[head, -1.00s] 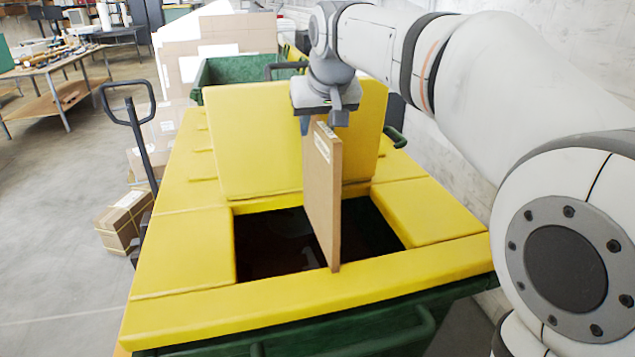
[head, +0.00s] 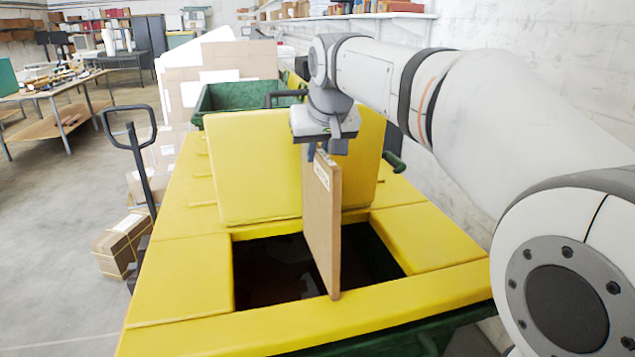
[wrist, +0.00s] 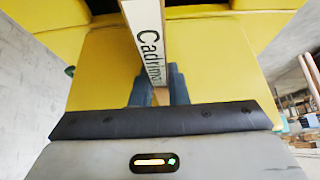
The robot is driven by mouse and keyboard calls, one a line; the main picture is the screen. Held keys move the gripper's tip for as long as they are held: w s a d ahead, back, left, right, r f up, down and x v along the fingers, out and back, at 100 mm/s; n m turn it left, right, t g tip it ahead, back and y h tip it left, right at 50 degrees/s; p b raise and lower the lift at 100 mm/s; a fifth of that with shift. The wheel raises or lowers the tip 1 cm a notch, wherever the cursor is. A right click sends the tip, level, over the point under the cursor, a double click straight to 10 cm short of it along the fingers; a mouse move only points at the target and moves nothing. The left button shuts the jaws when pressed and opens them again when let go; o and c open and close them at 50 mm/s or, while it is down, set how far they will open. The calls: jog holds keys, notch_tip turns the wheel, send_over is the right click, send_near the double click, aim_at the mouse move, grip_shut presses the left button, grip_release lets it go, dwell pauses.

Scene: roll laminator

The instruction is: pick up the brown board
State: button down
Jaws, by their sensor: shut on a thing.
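The brown board (head: 321,225) hangs upright on edge from my gripper (head: 324,146), over the open hatch in the yellow lid. A white label sits near its top edge. In the wrist view the board's edge, with a printed label (wrist: 148,40), stands between the two fingers of my gripper (wrist: 158,92). The fingers are shut on it. The board's lower end appears above or at the hatch's front rim; I cannot tell whether it touches.
The yellow-lidded green bin (head: 430,335) has a raised yellow flap (head: 255,170) behind the board. A pallet jack handle (head: 135,150) and a taped carton (head: 122,243) stand at the left. Another green bin (head: 235,97) and stacked cartons are behind. A wall is on the right.

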jog(key=shift+r, duration=0.1)
jog(key=shift+s+r, duration=0.15)
jog(key=shift+s, duration=0.05)
notch_tip(320, 180, up, 7)
jog(key=shift+s+d+f+b, duration=0.1)
jog(key=shift+s+f+b, duration=0.1)
jog(key=shift+b, duration=0.25)
jog(key=s+d+b, duration=0.2)
jog(key=s, duration=0.7)
jog(key=s+d+b, duration=0.3)
jog(key=s, duration=0.6)
jog(key=shift+s+d+b, duration=0.15)
jog(key=shift+s+b, duration=0.1)
jog(key=shift+b, duration=0.1)
jog(key=shift+f, duration=0.1)
